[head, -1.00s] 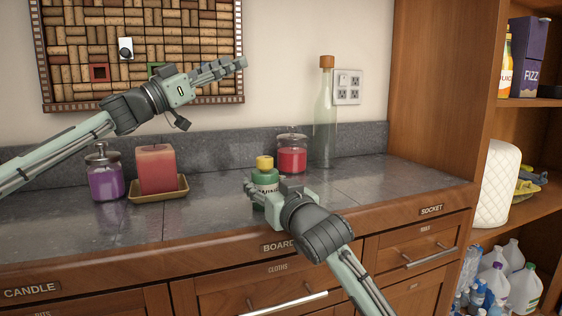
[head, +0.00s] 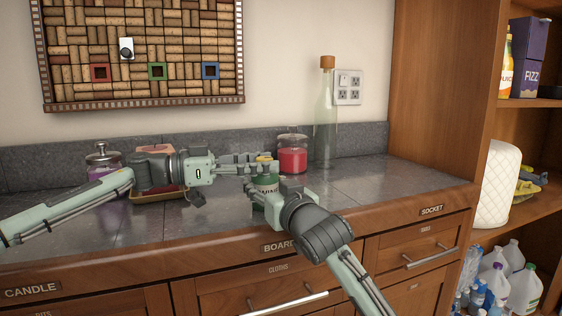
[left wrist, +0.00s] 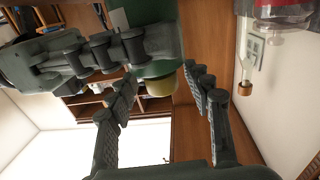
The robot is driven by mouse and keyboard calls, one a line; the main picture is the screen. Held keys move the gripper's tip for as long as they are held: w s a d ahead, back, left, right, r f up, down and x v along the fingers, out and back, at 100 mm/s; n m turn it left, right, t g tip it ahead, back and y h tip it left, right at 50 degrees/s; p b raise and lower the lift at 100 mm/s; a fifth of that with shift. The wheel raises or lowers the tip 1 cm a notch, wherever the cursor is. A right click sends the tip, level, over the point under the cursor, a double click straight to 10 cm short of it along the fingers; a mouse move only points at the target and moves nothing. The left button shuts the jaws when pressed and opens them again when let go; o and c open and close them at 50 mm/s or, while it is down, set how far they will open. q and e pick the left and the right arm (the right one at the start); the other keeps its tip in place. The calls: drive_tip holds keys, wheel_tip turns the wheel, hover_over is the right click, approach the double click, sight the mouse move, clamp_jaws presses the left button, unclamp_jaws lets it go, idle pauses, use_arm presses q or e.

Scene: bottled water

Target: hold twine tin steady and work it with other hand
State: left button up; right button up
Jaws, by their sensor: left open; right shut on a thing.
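The green twine tin (head: 265,183) stands on the counter, its label partly hidden. My right gripper (head: 266,194) is shut on its lower body from the front. My left gripper (head: 272,163) is open at the height of the tin's yellow cap (head: 264,157). In the left wrist view the yellow cap (left wrist: 161,86) shows between the two open fingers, apart from both. The green tin body (left wrist: 158,68) and the dark fingers of my right gripper are above it in that picture.
A red candle jar (head: 293,156) stands close behind the tin, with a clear bottle (head: 325,120) farther right. A purple candle jar (head: 102,160) and a square candle on a yellow tray (head: 146,198) are behind my left arm. The counter's right side is clear.

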use_arm(q)
drive_tip(key=shift+x, duration=2.25)
drive_tip(key=shift+w, duration=0.1)
drive_tip(key=shift+c, duration=0.2)
drive_tip(key=shift+a, duration=0.1)
clamp_jaws()
